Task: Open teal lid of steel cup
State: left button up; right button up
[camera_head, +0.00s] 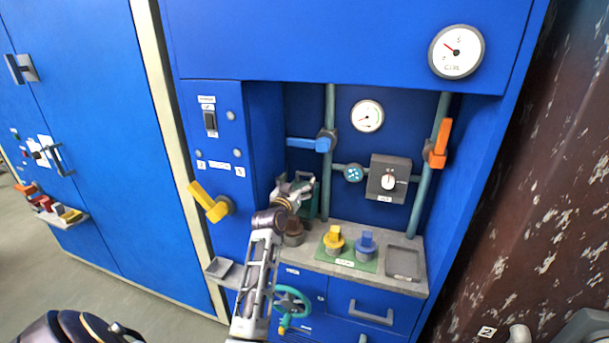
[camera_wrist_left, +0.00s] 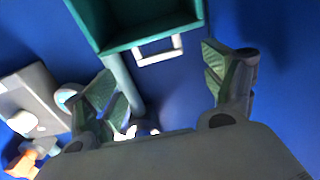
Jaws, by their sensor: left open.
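My left gripper (camera_head: 296,184) is raised in front of the blue panel, above the grey ledge. In the left wrist view its two green-padded fingers (camera_wrist_left: 160,78) are spread wide with nothing between their tips. A teal open-sided box-like part (camera_wrist_left: 152,30) with a pale rectangular loop shows just beyond them; in the head view a teal part (camera_head: 309,201) is mostly hidden behind the gripper. I cannot tell whether it is the teal lid. A small shiny bit (camera_wrist_left: 136,131) shows low between the fingers, too blurred to name. No steel cup can be made out clearly. My right gripper is not seen.
On the ledge (camera_head: 330,268) stand a dark brown round part (camera_head: 294,234), a yellow knob (camera_head: 334,239) and a blue knob (camera_head: 367,245) on a green plate, and an empty grey tray (camera_head: 402,263). A yellow lever (camera_head: 208,203) sticks out at left. Pipes and a blue-handled valve (camera_head: 310,143) are behind.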

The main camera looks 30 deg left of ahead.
aim_at(304, 174)
pick_arm(q)
jog(key=shift+b+x, duration=0.3)
jog(key=shift+x, duration=3.45)
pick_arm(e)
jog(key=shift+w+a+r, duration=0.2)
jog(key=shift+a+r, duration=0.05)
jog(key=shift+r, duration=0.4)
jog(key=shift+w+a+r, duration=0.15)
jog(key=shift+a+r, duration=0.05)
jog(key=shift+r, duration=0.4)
pick_arm(q)
jog(key=c, duration=1.5)
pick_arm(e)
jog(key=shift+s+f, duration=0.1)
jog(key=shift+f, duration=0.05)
